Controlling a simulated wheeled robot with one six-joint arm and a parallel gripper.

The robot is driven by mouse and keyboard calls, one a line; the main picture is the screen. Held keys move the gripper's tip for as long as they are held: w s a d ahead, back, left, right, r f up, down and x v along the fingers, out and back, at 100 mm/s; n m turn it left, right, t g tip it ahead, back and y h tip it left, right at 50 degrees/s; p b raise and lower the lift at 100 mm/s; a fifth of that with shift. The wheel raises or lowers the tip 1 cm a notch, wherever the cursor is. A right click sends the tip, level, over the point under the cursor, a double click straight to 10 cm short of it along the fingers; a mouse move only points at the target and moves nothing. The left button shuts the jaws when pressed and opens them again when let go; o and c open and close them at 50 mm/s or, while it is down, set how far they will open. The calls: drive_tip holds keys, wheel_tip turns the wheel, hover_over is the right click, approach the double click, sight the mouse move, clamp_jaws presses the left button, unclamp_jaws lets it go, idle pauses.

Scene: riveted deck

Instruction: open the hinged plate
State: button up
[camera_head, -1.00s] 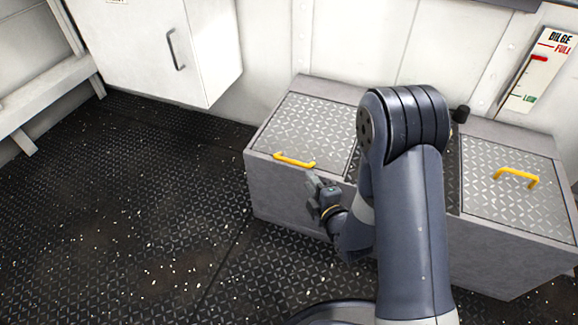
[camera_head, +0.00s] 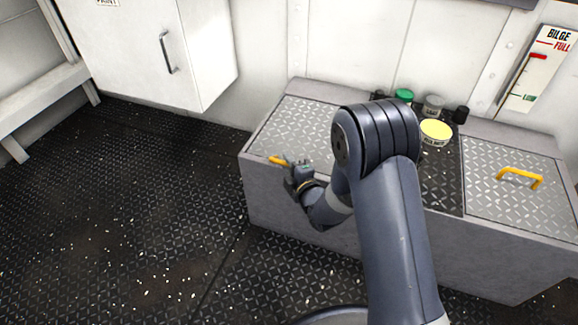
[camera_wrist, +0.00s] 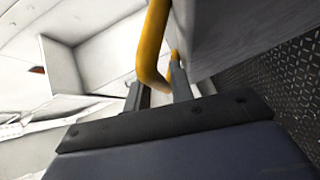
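The left hinged plate (camera_head: 300,125) is a grey diamond-tread plate lying flat and closed on top of the long grey locker. Its yellow handle (camera_head: 277,160) sits at the front edge and is partly hidden by my gripper (camera_head: 289,172). In the wrist view the handle (camera_wrist: 152,48) rises just beyond my gripper (camera_wrist: 158,82), with its bend between the two fingertips. The fingers stand apart, with a gap beside the handle. A second tread plate (camera_head: 500,195) with a yellow handle (camera_head: 520,177) lies closed at the right.
A yellow-topped can (camera_head: 436,131), a green-lidded can (camera_head: 404,96) and other small cans stand on the dark middle strip of the locker. A white cabinet (camera_head: 150,50) hangs at the upper left. The dark tread floor (camera_head: 130,210) is clear at the left.

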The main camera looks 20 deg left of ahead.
clamp_jaws()
idle(0.4)
